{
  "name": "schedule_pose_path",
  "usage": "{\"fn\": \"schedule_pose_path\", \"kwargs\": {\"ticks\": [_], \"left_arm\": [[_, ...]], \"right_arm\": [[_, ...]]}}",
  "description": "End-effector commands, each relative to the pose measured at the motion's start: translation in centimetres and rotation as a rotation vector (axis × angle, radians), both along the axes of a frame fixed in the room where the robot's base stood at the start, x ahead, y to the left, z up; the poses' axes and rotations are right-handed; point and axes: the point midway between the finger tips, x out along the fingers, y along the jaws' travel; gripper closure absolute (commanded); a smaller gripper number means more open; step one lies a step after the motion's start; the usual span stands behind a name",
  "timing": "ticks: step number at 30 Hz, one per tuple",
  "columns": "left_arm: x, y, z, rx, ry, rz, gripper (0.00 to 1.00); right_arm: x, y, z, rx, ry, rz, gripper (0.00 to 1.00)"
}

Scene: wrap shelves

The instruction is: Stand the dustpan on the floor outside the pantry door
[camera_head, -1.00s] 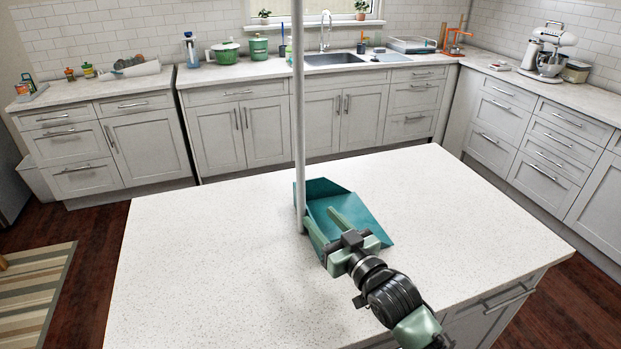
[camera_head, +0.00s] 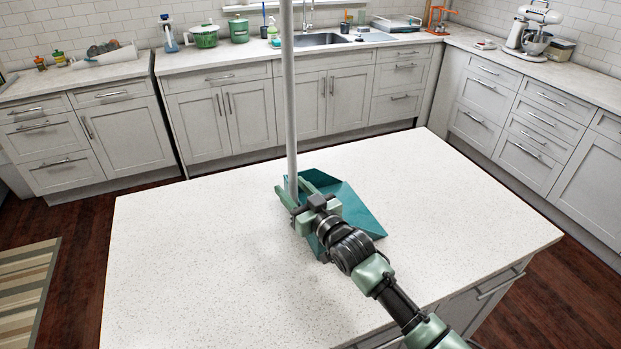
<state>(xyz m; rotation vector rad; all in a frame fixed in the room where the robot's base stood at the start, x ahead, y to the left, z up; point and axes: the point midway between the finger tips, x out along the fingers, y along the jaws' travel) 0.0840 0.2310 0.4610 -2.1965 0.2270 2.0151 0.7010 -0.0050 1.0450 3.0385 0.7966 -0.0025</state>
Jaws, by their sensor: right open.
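The dustpan has a teal pan (camera_head: 355,208) and a long upright grey handle (camera_head: 289,100). The pan appears to rest on the white island top, and the handle runs up out of the top of the view. My right gripper (camera_head: 301,188) is open at the low end of the handle, above the pan. The handle appears to stand between its two green fingers; whether they touch it I cannot tell. My gripper and wrist hide part of the pan. My left gripper is not in view. No pantry door shows.
The island top (camera_head: 190,255) is otherwise bare. Cabinets with a sink (camera_head: 320,40) line the back wall, and a stand mixer (camera_head: 530,30) stands on the right counter. Dark wood floor (camera_head: 85,230) shows at left, with a striped rug (camera_head: 25,290).

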Motion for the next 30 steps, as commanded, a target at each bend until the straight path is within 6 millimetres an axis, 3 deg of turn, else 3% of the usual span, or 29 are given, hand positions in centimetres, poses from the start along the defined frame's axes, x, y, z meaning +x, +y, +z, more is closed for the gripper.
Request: {"fn": "schedule_pose_path", "kwargs": {"ticks": [5, 10, 11, 30], "left_arm": [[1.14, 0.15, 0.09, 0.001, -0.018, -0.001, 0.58], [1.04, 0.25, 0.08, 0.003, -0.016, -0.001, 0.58], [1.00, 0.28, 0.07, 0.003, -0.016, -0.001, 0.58], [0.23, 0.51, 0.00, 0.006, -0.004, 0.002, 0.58]], "right_arm": [[0.02, 0.00, -0.01, 0.000, 0.000, 0.000, 0.54], [0.01, -0.02, -0.01, 0.000, -0.001, 0.000, 0.96], [0.01, -0.02, -0.01, 0.000, 0.000, 0.000, 1.00], [0.00, -0.02, 0.00, 0.000, -0.001, 0.000, 1.00]]}}
